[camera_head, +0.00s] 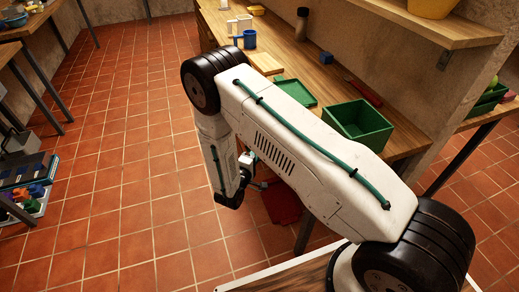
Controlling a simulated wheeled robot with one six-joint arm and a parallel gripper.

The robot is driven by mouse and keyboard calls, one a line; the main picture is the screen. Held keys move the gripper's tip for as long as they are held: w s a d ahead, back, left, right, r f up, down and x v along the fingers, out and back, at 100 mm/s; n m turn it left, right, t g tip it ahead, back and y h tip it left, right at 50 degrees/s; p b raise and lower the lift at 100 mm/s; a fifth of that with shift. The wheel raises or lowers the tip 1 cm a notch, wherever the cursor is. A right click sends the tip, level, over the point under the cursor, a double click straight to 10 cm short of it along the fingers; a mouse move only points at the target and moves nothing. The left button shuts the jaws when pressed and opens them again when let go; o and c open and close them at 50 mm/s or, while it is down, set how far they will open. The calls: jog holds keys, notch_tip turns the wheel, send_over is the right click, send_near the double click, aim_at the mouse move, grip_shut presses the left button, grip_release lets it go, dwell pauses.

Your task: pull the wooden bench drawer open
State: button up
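The wooden bench (323,75) runs along the wall at the upper right. I cannot make out its drawer or a drawer handle; my arm covers much of the bench's front side. My arm reaches across from the lower right, bends at the upper middle and hangs down in front of the bench. My gripper (262,184) shows only as a small dark and grey part beside the wrist, low by the bench's front. It is too small and partly hidden to tell whether its fingers are open or touch anything.
On the bench are a green open box (357,124), a green tray (297,93), a blue mug (250,39) and a dark jar (301,23). A red object (282,203) is low by the bench. Open tiled floor (130,130) lies left; tables stand further left.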

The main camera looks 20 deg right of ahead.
jog(key=shift+x, duration=1.1)
jog(key=shift+s, duration=0.1)
grip_shut()
